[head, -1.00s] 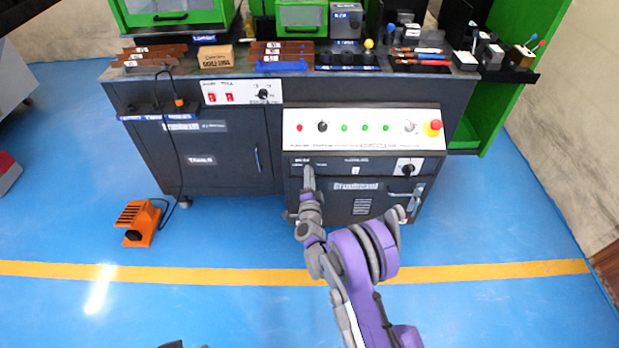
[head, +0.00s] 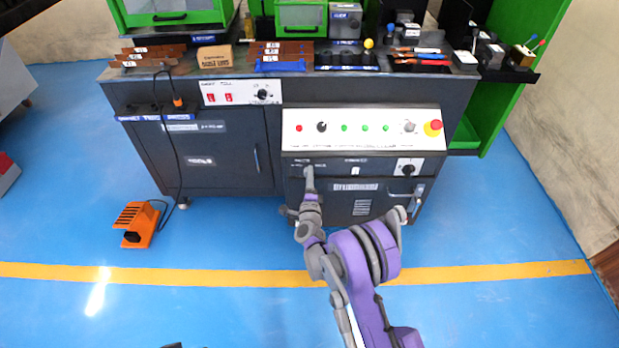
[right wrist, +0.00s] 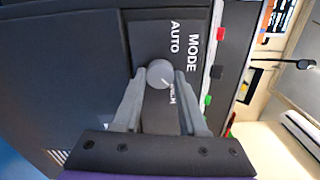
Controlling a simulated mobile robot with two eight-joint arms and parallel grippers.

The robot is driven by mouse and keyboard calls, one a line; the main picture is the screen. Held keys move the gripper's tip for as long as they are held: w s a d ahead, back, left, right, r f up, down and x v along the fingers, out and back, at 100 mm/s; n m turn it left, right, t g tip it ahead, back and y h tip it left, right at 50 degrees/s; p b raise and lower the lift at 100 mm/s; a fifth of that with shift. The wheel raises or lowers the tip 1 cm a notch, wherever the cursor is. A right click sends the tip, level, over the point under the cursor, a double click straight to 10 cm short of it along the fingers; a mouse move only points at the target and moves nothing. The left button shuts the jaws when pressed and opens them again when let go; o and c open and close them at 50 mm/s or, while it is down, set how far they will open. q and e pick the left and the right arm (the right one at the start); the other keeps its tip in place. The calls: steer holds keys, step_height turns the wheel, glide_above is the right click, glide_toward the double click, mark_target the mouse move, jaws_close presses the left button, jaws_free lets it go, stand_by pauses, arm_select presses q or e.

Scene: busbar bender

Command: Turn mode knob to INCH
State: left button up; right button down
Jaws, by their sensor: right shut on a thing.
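The mode knob (right wrist: 160,73) is a round grey knob on a dark panel in the right wrist view. The words MODE and AUTO stand beside it, with a smaller, blurred label near its lower right. My right gripper (right wrist: 160,84) is shut on the knob, one finger on each side. In the head view my right gripper (head: 308,172) is at the upper left of the cabinet's dark front panel and hides the knob there.
Above the dark front is a white control panel (head: 362,145) with lights, knobs and a red emergency button (head: 433,128). Another knob (head: 407,169) is on the dark front at right. An orange foot pedal (head: 138,222) lies on the floor at left. The blue floor in front is clear.

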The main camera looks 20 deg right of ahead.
steer(key=shift+c, duration=2.3)
jaws_free()
